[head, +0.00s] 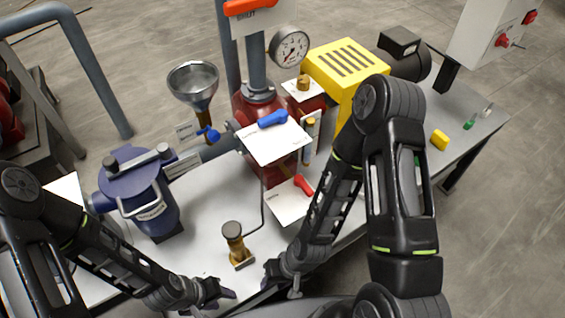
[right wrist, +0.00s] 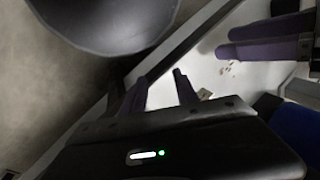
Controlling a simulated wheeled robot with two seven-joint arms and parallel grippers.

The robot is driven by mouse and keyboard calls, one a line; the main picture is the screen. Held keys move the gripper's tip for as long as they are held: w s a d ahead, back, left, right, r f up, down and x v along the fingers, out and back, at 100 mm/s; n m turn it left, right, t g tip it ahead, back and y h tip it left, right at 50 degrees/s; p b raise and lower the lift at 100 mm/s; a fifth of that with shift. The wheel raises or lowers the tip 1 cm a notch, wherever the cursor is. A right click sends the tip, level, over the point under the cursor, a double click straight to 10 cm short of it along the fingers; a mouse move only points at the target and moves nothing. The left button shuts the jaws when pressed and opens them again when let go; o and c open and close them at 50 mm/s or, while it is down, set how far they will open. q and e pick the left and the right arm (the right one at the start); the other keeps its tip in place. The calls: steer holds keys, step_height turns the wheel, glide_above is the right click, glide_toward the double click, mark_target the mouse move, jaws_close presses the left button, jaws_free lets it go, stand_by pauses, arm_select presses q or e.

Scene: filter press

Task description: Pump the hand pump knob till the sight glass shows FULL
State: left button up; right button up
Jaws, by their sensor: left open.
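The hand pump knob (head: 232,229) is a dark round cap on a short brass body, upright on a small brass base at the table's front. The sight glass (head: 308,143) looks to be the narrow brass-capped tube beside the red body; its level is too small to read. My left gripper (head: 228,294) is open and empty, in front of the pump and apart from it. Its purple fingers also show in the right wrist view (right wrist: 262,38). My right gripper (head: 270,270) is low at the table's front edge, right of the pump. Its fingers stand apart with nothing between them in the right wrist view (right wrist: 160,82).
A blue lidded vessel (head: 150,205) stands left of the pump. White label plates with a blue lever (head: 272,119) and a red lever (head: 304,186) are behind it. A funnel (head: 194,85), gauge (head: 290,47) and yellow guard (head: 345,65) stand further back.

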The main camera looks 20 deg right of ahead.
stand_by(0.3)
jaws_close()
stand_by(1.6)
